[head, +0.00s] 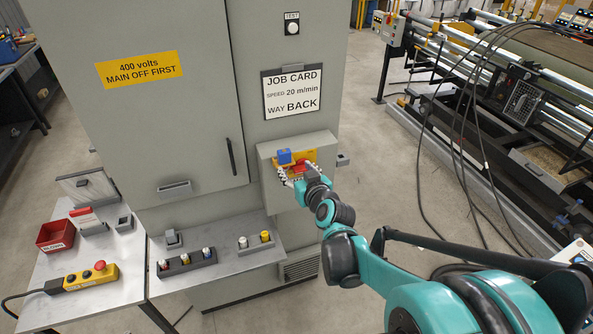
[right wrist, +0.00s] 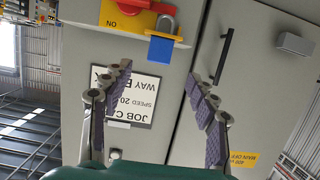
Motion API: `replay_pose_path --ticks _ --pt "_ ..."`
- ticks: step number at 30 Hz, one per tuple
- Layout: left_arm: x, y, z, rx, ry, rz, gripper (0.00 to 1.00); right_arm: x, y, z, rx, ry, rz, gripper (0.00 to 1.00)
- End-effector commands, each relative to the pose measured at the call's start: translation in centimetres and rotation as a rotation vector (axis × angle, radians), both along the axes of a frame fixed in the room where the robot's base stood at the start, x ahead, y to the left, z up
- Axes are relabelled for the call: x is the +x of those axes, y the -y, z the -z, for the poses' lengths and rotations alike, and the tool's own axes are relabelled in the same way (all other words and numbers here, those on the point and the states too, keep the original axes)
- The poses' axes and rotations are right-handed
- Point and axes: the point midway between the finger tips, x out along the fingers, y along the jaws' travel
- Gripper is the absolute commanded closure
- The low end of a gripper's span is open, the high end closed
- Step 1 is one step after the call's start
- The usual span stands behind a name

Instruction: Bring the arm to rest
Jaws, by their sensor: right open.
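My right gripper (head: 297,176) is at the end of the teal arm, in front of the switch box on the grey cabinet. In the right wrist view the right gripper (right wrist: 158,80) is open, with nothing between its fingers. That view is upside down. The box carries a yellow plate (right wrist: 117,20), a red switch handle (right wrist: 154,18) and a blue block (right wrist: 161,48). The blue block (head: 284,156) also shows in the head view, just above the gripper. The gripper partly hides the red handle there; I cannot tell whether it touches. My left gripper is not in view.
The grey cabinet (head: 140,120) has a job card (head: 290,92). Below it a shelf (head: 220,268) holds small capped parts. A table at left carries a red bin (head: 56,236) and a yellow button box (head: 91,279). Cables (head: 462,150) and a roller machine stand at right, with open floor between.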

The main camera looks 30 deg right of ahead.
Motion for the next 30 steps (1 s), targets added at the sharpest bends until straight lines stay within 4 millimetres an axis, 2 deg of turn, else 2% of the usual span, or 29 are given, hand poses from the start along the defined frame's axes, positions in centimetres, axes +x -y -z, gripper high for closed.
replay_pose_path --ticks 8,11,14,16,18,21,24,27,30 --pt "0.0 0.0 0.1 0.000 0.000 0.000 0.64 0.0 -0.1 0.1 0.001 -0.001 -0.001 0.41" --pt "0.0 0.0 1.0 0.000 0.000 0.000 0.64 -0.2 -1.3 1.1 0.009 -0.020 -0.023 0.41" --pt "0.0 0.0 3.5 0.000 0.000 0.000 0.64 -0.9 -4.6 3.9 0.032 -0.078 -0.082 0.41" --pt "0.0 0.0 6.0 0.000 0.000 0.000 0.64 -2.2 -7.9 6.9 0.053 -0.148 -0.137 0.41" --pt "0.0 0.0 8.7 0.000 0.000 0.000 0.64 -4.2 -11.3 10.4 0.074 -0.235 -0.187 0.41" --pt "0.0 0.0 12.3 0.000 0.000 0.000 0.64 -7.7 -15.1 15.2 0.092 -0.365 -0.236 0.41" --pt "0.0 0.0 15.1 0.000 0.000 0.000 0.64 -11.4 -17.3 19.3 0.093 -0.481 -0.252 0.41" --pt "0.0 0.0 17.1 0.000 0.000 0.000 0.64 -14.5 -18.4 22.2 0.087 -0.568 -0.249 0.41" --pt "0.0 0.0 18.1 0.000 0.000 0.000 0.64 -16.5 -18.8 23.8 0.081 -0.621 -0.238 0.41"
